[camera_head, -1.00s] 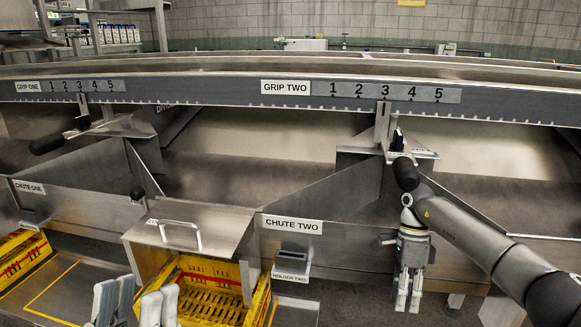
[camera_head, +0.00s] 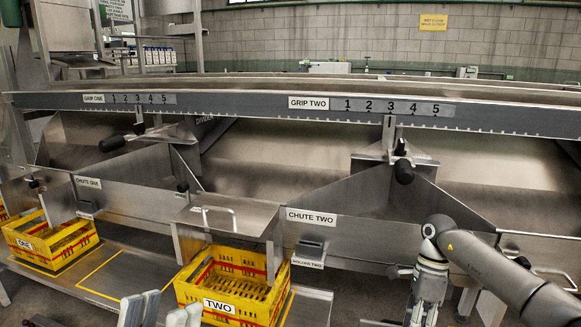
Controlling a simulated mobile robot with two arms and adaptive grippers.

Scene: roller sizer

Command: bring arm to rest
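My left gripper (camera_head: 160,311) shows at the bottom edge. Its pale grey finger pads point up with a gap between them, so it is open and I see nothing in it. It is in front of the yellow crate marked TWO (camera_head: 233,292). My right arm (camera_head: 500,272) comes in from the right. Its gripper (camera_head: 424,312) hangs downward at the lower right, apart from the grip two handle (camera_head: 404,171) above it. The bottom edge cuts off its fingertips, so I cannot tell whether it is open or shut.
The sizer's steel front with the grip two scale (camera_head: 390,107) runs across the view. Chute two's lid (camera_head: 228,214) stands over crate TWO. Crate ONE (camera_head: 50,244) is at the left. The holder two bracket (camera_head: 309,252) sticks out left of my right gripper.

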